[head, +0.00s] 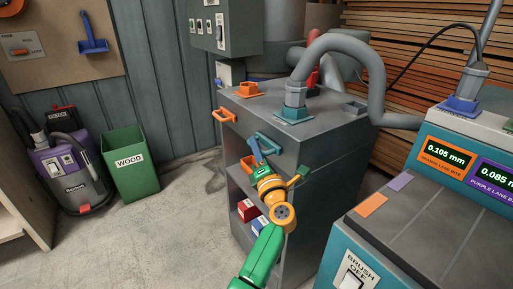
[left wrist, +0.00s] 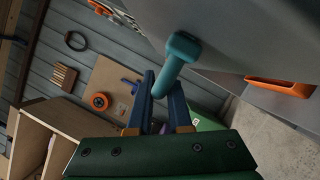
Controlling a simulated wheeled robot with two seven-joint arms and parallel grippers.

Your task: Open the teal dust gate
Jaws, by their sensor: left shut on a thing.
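The teal handle (head: 269,142) is on the upper front of the grey cabinet (head: 330,155). A teal hose collar (head: 293,115) sits on the cabinet top above it, with the grey hose rising from it. My left gripper (head: 256,150) is at the left end of the teal handle. In the left wrist view, the teal handle (left wrist: 180,50) reaches down between the blue fingers of my left gripper (left wrist: 162,105), which is shut on it. The fingers partly hide the handle's grip. My right gripper is not in view.
An orange handle (head: 224,115) is left of the teal one, with an orange collar (head: 248,89) above it. The grey hose (head: 375,75) arches right to the teal machine (head: 450,160). A green wood bin (head: 131,165) stands at left, with open floor before it.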

